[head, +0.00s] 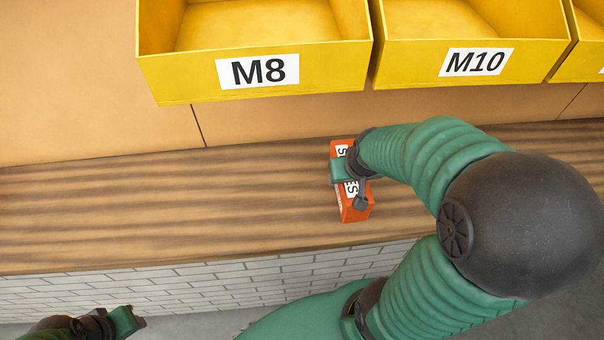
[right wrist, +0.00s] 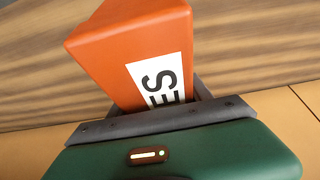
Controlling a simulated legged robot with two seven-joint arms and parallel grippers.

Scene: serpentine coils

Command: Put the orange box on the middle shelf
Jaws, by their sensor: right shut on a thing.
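The orange box (head: 355,208) has a white label with black letters. It is at the wooden surface below the yellow bins in the head view; I cannot tell whether it rests on the wood or is just above it. My right gripper (head: 350,184) is shut on the box, across its middle, and hides part of the label. In the right wrist view the box (right wrist: 135,50) sticks out beyond the gripper (right wrist: 155,120). My left gripper (head: 138,320) is at the bottom left, in front of the brick face and away from the box; its jaws are too unclear to read.
Yellow bins marked M8 (head: 180,85) and M10 (head: 440,75) stand above and behind the wooden surface (head: 150,215). Another yellow bin is cut off at the right edge. The wood left of the box is clear. A white brick face (head: 230,280) lies below its front edge.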

